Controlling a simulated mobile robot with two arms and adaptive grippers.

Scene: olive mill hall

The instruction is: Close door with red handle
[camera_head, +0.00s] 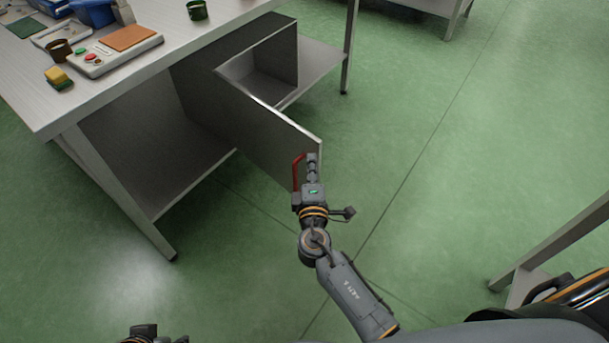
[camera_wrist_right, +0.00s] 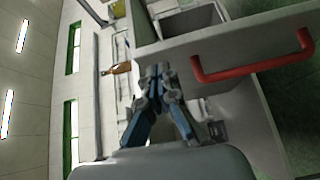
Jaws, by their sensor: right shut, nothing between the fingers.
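The grey door (camera_head: 262,128) stands open, jutting out from the cabinet under the metal table. Its red bar handle (camera_head: 297,172) is near the free end, on the left face. In the right wrist view the red handle (camera_wrist_right: 252,70) shows on the door (camera_wrist_right: 240,38), to the right of the fingers. My right gripper (camera_head: 312,158) is shut and empty at the door's free end, close beside the handle and not around it. Whether it touches the door I cannot tell. My left gripper (camera_head: 145,331) shows only partly at the bottom edge; its fingers are unclear.
The metal table (camera_head: 120,80) carries a control box (camera_head: 100,58), a yellow sponge (camera_head: 58,78), cups and a blue item. An open compartment (camera_head: 262,75) lies behind the door. Green floor is clear right of the door. Another table's leg (camera_head: 510,275) stands at lower right.

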